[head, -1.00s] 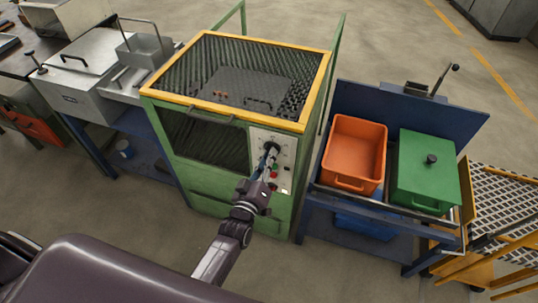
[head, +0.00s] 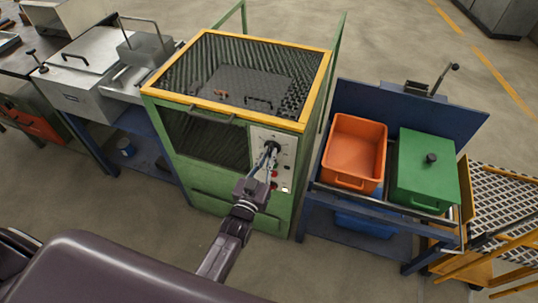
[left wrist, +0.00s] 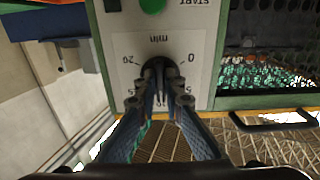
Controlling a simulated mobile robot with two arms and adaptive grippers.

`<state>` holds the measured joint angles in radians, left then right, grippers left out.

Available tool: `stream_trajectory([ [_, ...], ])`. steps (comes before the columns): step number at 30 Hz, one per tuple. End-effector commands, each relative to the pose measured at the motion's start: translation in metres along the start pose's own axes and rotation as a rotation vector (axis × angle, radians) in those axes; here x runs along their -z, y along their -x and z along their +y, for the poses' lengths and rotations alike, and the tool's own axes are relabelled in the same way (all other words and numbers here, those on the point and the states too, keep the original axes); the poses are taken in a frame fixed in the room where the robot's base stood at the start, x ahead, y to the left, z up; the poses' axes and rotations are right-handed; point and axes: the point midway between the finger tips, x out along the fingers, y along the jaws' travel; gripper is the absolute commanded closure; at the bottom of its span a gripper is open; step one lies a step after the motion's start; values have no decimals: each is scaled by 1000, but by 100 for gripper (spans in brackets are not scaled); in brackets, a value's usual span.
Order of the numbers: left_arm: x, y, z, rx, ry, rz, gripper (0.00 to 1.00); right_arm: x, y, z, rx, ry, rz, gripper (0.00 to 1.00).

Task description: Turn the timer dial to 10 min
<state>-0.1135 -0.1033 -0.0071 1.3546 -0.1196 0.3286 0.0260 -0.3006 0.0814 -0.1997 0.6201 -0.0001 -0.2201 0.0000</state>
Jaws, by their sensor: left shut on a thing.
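The timer dial (left wrist: 159,64) is a black knob on a pale panel. In the left wrist view it appears upside down, with "0" to the right, "20" to the left, "min" above and 5s beside the fingers. The fingers hide part of the scale, and I cannot tell where the knob points. My left gripper (head: 267,157) is shut on the dial, one finger on each side, as the left wrist view (left wrist: 160,82) also shows. My right gripper is out of view.
Below the dial on the panel are a green button (left wrist: 152,5) and a red one. Floor in front is clear.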

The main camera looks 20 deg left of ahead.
Motion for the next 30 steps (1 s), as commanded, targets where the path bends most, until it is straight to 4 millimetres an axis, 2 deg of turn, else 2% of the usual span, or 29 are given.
stream_trajectory([
  [15,-2,1,0,0,-17,-5,100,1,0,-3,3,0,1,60],
  [16,-2,1,0,0,-17,-5,88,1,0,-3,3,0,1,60],
  [20,-2,1,0,0,-16,-4,74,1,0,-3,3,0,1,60],
  [30,-1,4,0,0,-16,-2,74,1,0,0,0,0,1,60],
])
